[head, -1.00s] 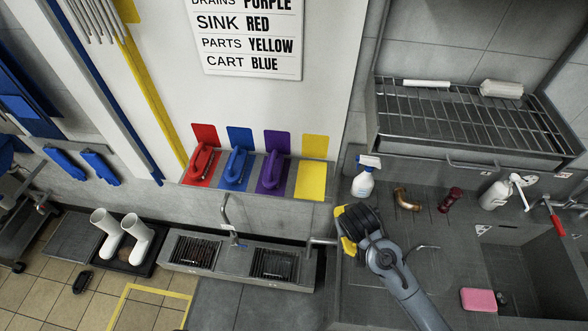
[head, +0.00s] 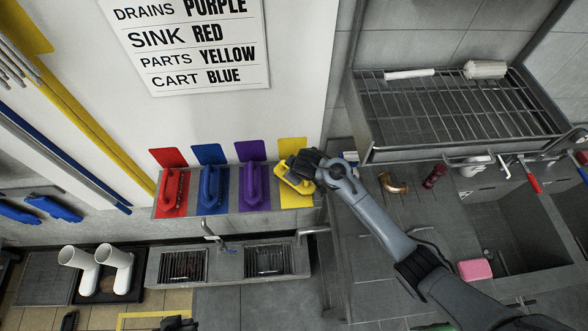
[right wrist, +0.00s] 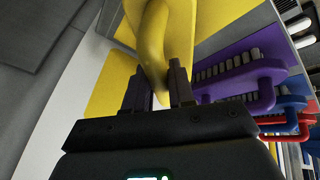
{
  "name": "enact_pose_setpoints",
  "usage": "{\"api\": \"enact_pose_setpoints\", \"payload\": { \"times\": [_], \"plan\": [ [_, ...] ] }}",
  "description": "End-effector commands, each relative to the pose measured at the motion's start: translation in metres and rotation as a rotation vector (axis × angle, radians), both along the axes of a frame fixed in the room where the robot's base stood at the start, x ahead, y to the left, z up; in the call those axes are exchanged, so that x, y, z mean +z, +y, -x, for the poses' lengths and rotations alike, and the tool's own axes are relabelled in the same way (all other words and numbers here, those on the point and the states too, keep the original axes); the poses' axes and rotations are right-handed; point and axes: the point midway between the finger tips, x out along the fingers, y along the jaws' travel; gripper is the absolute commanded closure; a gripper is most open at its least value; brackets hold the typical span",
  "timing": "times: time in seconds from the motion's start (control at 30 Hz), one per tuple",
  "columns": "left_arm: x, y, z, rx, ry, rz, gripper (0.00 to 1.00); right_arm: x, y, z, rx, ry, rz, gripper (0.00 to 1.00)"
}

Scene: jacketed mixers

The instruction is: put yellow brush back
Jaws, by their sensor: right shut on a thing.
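The yellow brush (head: 288,184) is held by its handle in my right gripper (head: 302,170), over the yellow place at the right end of the brush shelf. The yellow backing panel (head: 292,147) stands behind it, and a strip of the yellow pad (head: 297,201) shows in front. In the right wrist view the curved yellow handle (right wrist: 153,42) runs between the two fingers (right wrist: 157,90). Whether the brush touches the shelf is hard to tell.
Purple (head: 254,187), blue (head: 212,188) and red (head: 172,192) brushes stand in a row to the left on the shelf. A wire drying rack (head: 445,105) and a sink counter lie to the right. A brass elbow (head: 393,183) is on the counter.

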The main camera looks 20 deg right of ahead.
Motion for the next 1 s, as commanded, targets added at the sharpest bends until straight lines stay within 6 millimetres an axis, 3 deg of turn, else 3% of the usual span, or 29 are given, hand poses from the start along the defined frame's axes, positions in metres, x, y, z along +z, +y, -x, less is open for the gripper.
{"api": "enact_pose_setpoints", "payload": {
  "times": [0.57,0.6,0.73,1.0],
  "plan": [
    [0.000,0.002,0.000,-0.005,0.001,-0.009,1.00,-0.013,0.000,0.000,-0.001,-0.001,0.000,1.00],
    [0.000,0.002,0.000,-0.005,0.001,-0.008,1.00,-0.014,0.000,0.000,-0.001,-0.001,0.000,0.73],
    [0.001,0.001,0.000,-0.002,-0.001,-0.005,1.00,-0.013,0.000,0.000,-0.001,-0.001,0.000,0.53],
    [0.001,-0.001,-0.001,0.004,-0.002,0.004,1.00,-0.013,0.000,0.000,-0.001,-0.001,0.000,0.51]
  ]
}}
